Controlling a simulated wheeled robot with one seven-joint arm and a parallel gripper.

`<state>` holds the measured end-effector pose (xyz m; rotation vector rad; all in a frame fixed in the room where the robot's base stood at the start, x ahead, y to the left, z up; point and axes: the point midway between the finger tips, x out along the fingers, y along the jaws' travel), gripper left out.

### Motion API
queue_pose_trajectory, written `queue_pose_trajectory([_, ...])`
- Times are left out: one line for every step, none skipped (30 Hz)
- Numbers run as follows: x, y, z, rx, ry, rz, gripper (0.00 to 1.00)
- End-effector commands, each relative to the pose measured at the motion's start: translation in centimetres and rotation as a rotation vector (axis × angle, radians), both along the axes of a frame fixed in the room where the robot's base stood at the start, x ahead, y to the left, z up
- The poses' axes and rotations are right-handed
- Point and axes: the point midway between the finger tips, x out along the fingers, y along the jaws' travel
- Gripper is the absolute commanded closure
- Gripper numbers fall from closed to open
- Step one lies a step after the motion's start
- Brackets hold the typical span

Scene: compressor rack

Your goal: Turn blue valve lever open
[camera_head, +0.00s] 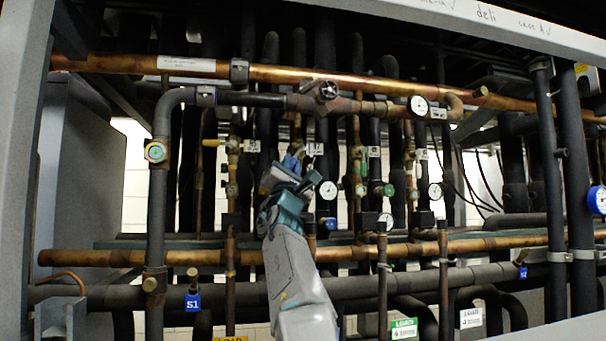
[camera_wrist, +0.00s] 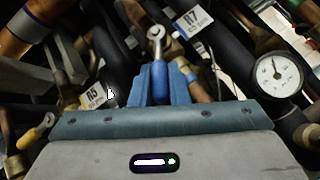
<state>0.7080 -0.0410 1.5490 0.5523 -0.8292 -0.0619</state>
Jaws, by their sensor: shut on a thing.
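The blue valve lever (camera_wrist: 160,78) shows in the wrist view between the two blue fingers of my gripper (camera_wrist: 161,85). Its blue handle lies between the fingertips, and its metal end points away from me toward the pipes. My gripper is shut on the handle. In the head view my gripper (camera_head: 288,172) reaches up into the middle of the rack. The lever is mostly hidden there by the gripper, with a bit of blue at the tips. The valve body behind the lever is not clear.
A round white gauge (camera_wrist: 277,73) is close on the right in the wrist view. A yellow-handled lever (camera_wrist: 38,130) is at lower left. Tags R7 (camera_wrist: 191,22) and R5 (camera_wrist: 93,97) hang nearby. Copper pipes (camera_head: 300,74) cross above, and dark vertical pipes crowd both sides.

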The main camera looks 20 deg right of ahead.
Motion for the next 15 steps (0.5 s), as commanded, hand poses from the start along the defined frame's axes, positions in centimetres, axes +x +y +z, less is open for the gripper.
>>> queue_pose_trajectory([0.08, 0.24, -0.15, -0.004, 0.002, 0.005, 1.00])
queue_pose_trajectory([0.09, 0.31, -0.13, -0.006, 0.002, 0.007, 1.00])
queue_pose_trajectory([0.10, 0.38, -0.11, -0.008, 0.003, 0.007, 1.00])
queue_pose_trajectory([0.11, 0.41, -0.10, -0.008, 0.003, 0.008, 1.00])
queue_pose_trajectory([0.12, 0.43, -0.08, -0.009, 0.003, 0.009, 1.00])
queue_pose_trajectory([0.12, 0.43, -0.07, -0.009, 0.004, 0.009, 1.00])
queue_pose_trajectory([0.12, 0.43, -0.05, -0.009, 0.004, 0.009, 1.00])
queue_pose_trajectory([0.11, 0.42, -0.05, -0.009, 0.004, 0.009, 1.00])
queue_pose_trajectory([0.11, 0.41, -0.04, -0.009, 0.004, 0.009, 1.00])
queue_pose_trajectory([0.11, 0.40, -0.05, -0.010, 0.004, 0.008, 1.00])
queue_pose_trajectory([0.11, 0.38, -0.04, -0.009, 0.003, 0.007, 1.00])
queue_pose_trajectory([0.10, 0.37, -0.03, -0.009, 0.003, 0.007, 1.00])
queue_pose_trajectory([0.10, 0.36, -0.03, -0.009, 0.003, 0.007, 1.00])
queue_pose_trajectory([0.09, 0.35, -0.03, -0.009, 0.003, 0.007, 0.82])
queue_pose_trajectory([0.10, 0.34, -0.03, -0.009, 0.003, 0.007, 0.71])
